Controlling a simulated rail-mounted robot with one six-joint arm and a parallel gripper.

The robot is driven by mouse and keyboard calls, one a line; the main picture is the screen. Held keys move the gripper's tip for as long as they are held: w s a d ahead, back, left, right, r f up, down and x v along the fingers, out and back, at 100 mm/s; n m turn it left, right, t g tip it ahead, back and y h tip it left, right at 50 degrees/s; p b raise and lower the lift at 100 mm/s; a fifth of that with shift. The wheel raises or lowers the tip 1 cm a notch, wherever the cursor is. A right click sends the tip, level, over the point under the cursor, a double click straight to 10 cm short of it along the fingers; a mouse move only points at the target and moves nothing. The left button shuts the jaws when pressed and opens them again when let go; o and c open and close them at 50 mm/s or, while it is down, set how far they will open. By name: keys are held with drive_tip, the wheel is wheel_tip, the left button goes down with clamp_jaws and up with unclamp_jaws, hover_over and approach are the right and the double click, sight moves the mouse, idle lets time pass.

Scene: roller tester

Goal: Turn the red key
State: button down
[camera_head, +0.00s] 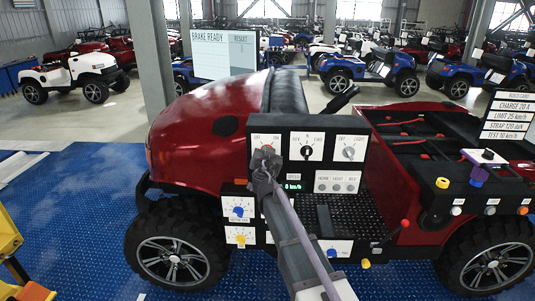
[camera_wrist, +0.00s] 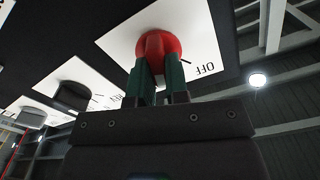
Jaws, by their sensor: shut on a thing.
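The red key (camera_wrist: 158,46) is a round red knob on a white plate (camera_wrist: 196,30) marked OFF, at the upper middle of the wrist view. My gripper (camera_wrist: 160,78) has its two green fingers on the knob from both sides and is shut on it. In the head view my gripper (camera_head: 264,158) is at the left plate (camera_head: 265,139) of the black control panel (camera_head: 321,124). There the key is hidden behind my gripper. How far the key is turned cannot be read clearly.
Beside it on the panel are a black knob (camera_head: 307,151) and a grey knob (camera_head: 348,153) on white plates. Below are a speed display (camera_head: 292,187) and small buttons. A red cart body (camera_head: 205,125) surrounds the panel.

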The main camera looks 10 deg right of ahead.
drive_tip(key=n, duration=1)
drive_tip(key=shift+w+a+n, duration=0.1)
drive_tip(key=shift+a+n, duration=0.2)
idle(0.4)
drive_tip(key=c, duration=1.1)
unclamp_jaws()
drive_tip(key=s, duration=0.3)
drive_tip(key=s+a, duration=0.1)
drive_tip(key=s, duration=0.3)
drive_tip(key=s+a, duration=0.1)
drive_tip(key=s, duration=0.2)
drive_tip(key=shift+s+a, duration=0.1)
drive_tip(key=shift+s, duration=0.25)
